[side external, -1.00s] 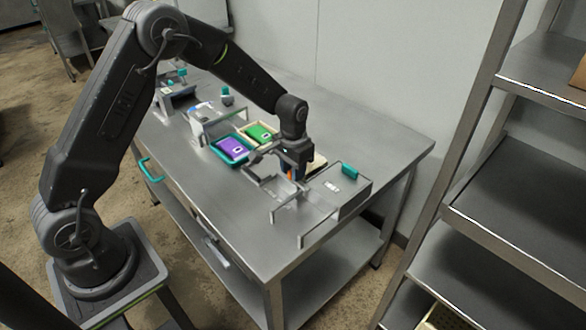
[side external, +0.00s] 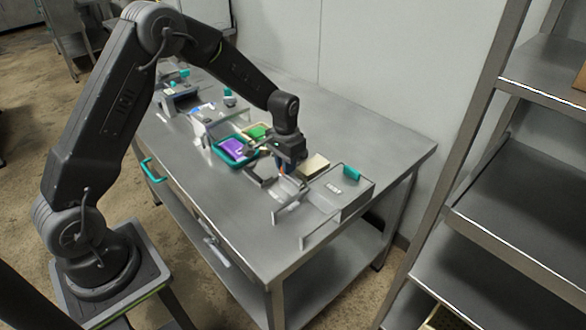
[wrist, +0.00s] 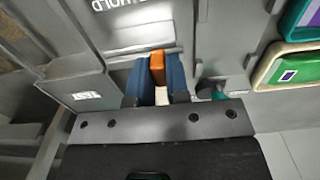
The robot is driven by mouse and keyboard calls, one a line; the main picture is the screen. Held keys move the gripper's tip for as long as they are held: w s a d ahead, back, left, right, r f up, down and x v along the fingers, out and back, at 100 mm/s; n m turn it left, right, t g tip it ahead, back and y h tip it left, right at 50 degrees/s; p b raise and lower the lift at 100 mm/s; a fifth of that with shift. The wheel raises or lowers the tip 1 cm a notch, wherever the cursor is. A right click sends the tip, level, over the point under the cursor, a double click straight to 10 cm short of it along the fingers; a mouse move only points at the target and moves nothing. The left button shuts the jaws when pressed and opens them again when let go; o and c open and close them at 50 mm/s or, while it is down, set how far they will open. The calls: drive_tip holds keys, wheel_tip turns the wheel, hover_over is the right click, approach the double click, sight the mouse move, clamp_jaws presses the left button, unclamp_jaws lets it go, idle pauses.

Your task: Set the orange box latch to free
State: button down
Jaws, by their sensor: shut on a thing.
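The orange latch (wrist: 157,67) sits between the two blue fingertips of my gripper (wrist: 157,82) in the wrist view, and my gripper is shut on it. In the side view my gripper (side external: 287,163) reaches down at the right part of the steel table, among grey metal fixtures. The latch is mostly hidden by the fingers there. In the wrist view, grey metal with an upside-down label reading HOLD (wrist: 118,5) lies just beyond the latch. I cannot tell the latch's setting.
A purple-topped teal tray (side external: 234,149) and a green-topped cream tray (side external: 257,132) stand left of my gripper. A cream block (side external: 313,165) is behind it.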

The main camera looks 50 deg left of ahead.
drive_tip(key=c, duration=1.1)
unclamp_jaws()
drive_tip(key=shift+a, duration=0.2)
wheel_tip(320, 180, up, 14)
drive_tip(key=s+d+r+t, duration=0.35)
drive_tip(key=s+r, duration=0.55)
drive_tip(key=s, duration=0.3)
drive_tip(key=s+d+t, duration=0.2)
drive_tip(key=s+d, duration=0.2)
drive_tip(key=s, duration=1)
drive_tip(key=shift+s+r, duration=0.15)
